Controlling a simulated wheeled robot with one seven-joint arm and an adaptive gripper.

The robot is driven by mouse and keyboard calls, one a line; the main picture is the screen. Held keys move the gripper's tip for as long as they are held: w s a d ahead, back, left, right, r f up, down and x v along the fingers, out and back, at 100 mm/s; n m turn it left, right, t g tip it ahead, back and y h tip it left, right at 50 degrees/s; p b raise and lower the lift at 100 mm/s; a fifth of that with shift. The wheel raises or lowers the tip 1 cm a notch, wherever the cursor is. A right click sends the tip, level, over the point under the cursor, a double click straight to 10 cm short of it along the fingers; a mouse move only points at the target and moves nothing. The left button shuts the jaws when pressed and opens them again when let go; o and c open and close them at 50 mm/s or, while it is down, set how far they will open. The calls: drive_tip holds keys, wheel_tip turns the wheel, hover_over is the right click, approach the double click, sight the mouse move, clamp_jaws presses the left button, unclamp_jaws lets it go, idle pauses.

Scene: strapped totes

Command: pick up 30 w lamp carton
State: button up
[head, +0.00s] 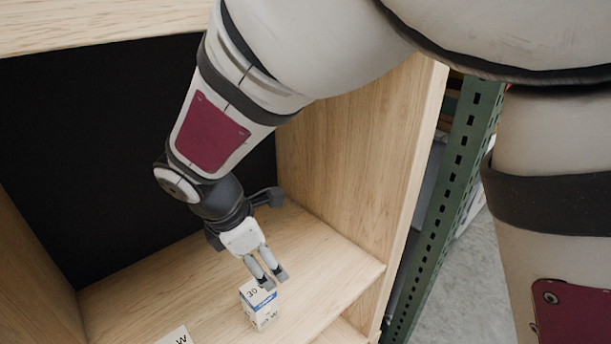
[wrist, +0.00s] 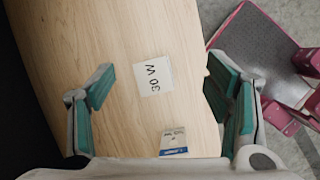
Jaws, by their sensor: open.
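The 30 W lamp carton (head: 260,311) is a small white box with a blue band, standing upright on the wooden shelf. In the wrist view my gripper (wrist: 160,84) is open and empty, with green pads well apart. Whether a finger touches the carton cannot be told.
Wooden side walls and a dark back panel enclose the shelf (head: 335,255). A green perforated upright (head: 446,210) stands to the right.

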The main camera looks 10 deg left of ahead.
sight(254, 292)
drive_tip(key=s+a+f+n, duration=0.2)
drive_tip(key=a+f+n, duration=0.1)
drive_tip(key=a+f, duration=0.15)
drive_tip(key=b+x, duration=0.4)
drive_tip(key=x, duration=0.3)
drive_tip(key=shift+w+f, duration=0.15)
drive_tip(key=shift+f, duration=0.2)
drive_tip(key=shift+w+b+x, duration=0.2)
drive_tip(key=shift+b+x, duration=0.7)
drive_tip(key=shift+x, duration=0.35)
drive_tip(key=shift+w+b+x, duration=0.15)
drive_tip(key=shift+b+x, duration=0.7)
drive_tip(key=shift+x, duration=0.45)
drive_tip(key=shift+d+r, duration=0.1)
drive_tip(key=shift+r, duration=0.1)
drive_tip(key=shift+c, duration=0.6)
drive_tip(key=shift+t, duration=0.3)
drive_tip(key=c, duration=1.1)
